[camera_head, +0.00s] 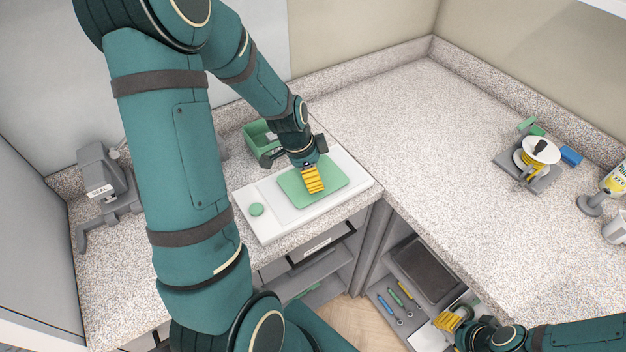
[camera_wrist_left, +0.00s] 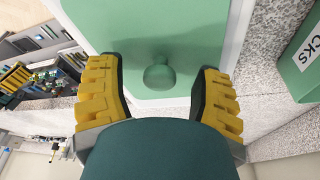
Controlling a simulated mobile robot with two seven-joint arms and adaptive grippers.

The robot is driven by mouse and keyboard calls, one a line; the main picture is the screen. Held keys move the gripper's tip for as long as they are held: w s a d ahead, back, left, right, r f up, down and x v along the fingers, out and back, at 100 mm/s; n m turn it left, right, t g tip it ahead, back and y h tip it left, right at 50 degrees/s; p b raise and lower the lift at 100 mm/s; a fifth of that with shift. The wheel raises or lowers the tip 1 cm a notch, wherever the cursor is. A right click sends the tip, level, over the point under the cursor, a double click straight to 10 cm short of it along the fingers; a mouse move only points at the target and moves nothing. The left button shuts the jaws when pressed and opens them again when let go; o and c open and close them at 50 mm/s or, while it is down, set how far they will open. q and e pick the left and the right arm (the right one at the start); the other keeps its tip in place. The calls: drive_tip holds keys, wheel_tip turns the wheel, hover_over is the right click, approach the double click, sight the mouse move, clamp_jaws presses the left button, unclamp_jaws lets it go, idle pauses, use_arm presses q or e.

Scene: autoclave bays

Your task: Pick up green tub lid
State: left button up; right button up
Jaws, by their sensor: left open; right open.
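The green tub lid (camera_head: 335,179) is a flat, rounded rectangle lying on a white board (camera_head: 353,191) on the counter. In the left wrist view, the lid (camera_wrist_left: 205,20) has a round knob (camera_wrist_left: 160,76) near its middle. My left gripper (camera_head: 313,181) is over the lid, its yellow fingers open on either side of the knob, with gaps to it. The left wrist view shows this gripper (camera_wrist_left: 160,95) empty. The head view hides the knob behind the fingers. My right gripper (camera_head: 450,322) is open at the lower right, over the open drawer area.
A green tub (camera_head: 253,134) stands behind the board, beside my left wrist. A green disc (camera_head: 256,209) lies on the board's left end. A grey device (camera_head: 104,190) is at the left. A spool stand (camera_head: 538,157) is at the right. The counter between is clear.

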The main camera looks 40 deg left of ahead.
use_arm(q)
drive_tip(key=shift+f, duration=0.15)
use_arm(e)
drive_tip(key=shift+s, duration=0.1)
use_arm(q)
clamp_jaws()
